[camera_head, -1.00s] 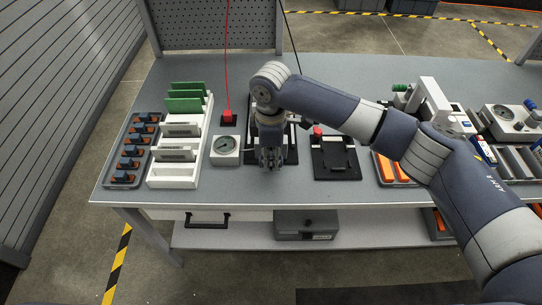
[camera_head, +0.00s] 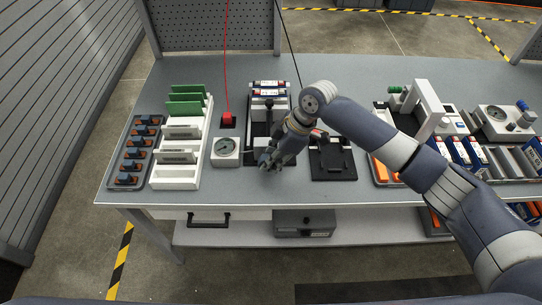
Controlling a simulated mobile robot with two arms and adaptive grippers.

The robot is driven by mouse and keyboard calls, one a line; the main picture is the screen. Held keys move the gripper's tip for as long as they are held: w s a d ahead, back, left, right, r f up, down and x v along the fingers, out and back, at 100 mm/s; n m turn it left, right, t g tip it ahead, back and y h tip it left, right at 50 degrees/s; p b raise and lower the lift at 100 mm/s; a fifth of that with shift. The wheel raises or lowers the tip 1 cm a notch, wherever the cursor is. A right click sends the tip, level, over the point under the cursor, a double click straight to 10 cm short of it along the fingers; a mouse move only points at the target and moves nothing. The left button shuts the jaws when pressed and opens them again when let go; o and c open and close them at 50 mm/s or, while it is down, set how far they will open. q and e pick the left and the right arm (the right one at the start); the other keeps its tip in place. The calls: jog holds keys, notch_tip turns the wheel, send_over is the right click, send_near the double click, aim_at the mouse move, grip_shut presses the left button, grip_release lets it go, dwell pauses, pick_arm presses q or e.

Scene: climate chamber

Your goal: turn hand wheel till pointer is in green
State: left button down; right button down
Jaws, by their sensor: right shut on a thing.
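A pale square gauge box (camera_head: 225,147) with a round dial stands on the bench, left of a black fixture (camera_head: 256,128). Its pointer and any green band are too small to read. My right gripper (camera_head: 268,162) is at the front end of the fixture, right of the gauge. Its fingers are shut on a small part there, which I take for the hand wheel; the fingers hide it almost wholly. The gripper is tilted, its wrist leaning up to the right. My left gripper is not in view.
A red block (camera_head: 228,118) with a red cable stands behind the gauge. A white rack (camera_head: 176,172) with green boards and a grey tray (camera_head: 127,180) stand left. A black plate (camera_head: 333,160) lies right of the gripper. The bench's front strip is clear.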

jog(key=shift+d+y+b, duration=0.15)
jog(key=shift+y+b, duration=0.25)
jog(key=shift+y, duration=0.7)
jog(key=c, duration=1.8)
grip_release()
jog(key=shift+o, duration=0.2)
jog(key=v, duration=1.2)
